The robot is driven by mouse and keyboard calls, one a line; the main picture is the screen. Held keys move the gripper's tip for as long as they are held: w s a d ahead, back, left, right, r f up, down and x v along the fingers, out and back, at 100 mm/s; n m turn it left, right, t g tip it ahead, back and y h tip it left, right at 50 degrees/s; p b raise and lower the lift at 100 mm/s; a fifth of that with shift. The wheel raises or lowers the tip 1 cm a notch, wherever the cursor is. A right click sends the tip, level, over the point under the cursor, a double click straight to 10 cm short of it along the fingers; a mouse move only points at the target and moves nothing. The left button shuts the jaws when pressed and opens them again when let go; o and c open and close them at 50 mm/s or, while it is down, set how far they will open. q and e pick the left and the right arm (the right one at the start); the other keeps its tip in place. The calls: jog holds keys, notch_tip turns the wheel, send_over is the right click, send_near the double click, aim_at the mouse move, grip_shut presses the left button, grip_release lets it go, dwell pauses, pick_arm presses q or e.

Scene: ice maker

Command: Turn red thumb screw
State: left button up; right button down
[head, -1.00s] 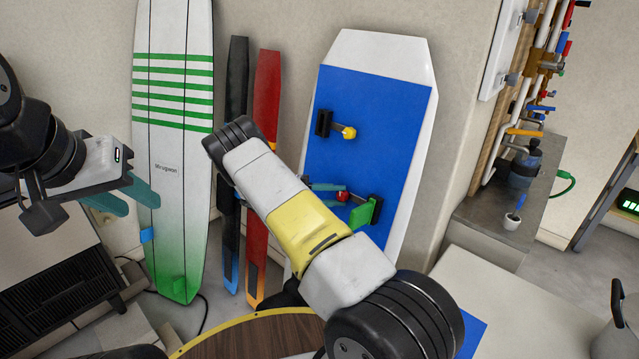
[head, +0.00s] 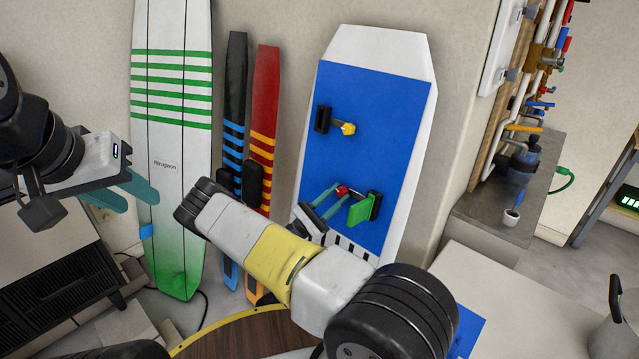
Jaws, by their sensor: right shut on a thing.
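The red thumb screw (head: 341,190) is on the blue face of a white-edged board (head: 362,110) leaning on the wall. A dark mount with a green tab (head: 361,209) is just to its right. My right gripper (head: 333,193) has its teal fingers at the red screw, shut on it, with the fingers coming up from the lower left. My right arm crosses the lower middle and hides part of the board's lower left. My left gripper (head: 143,195) is at the left, in front of the white surfboard, its teal fingers apart and empty.
A yellow knob (head: 347,128) on a dark mount is above the red screw on the same board. A striped surfboard (head: 172,130) and black and red skis (head: 263,120) lean to the left. A pale table (head: 520,300) is at lower right.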

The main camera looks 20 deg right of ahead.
jog(key=shift+s+d+n+t+y, duration=0.15)
jog(key=shift+n+t+y, duration=0.45)
jog(key=shift+n+t, duration=1.85)
jog(key=shift+s+n+t+y, duration=0.1)
jog(key=shift+n+t+y, duration=0.5)
jog(key=shift+n+t, duration=1.8)
jog(key=shift+n+t+y, duration=0.25)
jog(key=shift+n+y, duration=0.05)
jog(key=shift+n, duration=0.15)
jog(key=c, duration=1.1)
grip_release()
jog(key=shift+o, duration=0.2)
jog(key=shift+f, duration=0.1)
jog(key=v, duration=0.7)
jog(key=shift+s+a+f, duration=0.15)
jog(key=shift+a+f, duration=0.05)
jog(key=shift+f, duration=0.05)
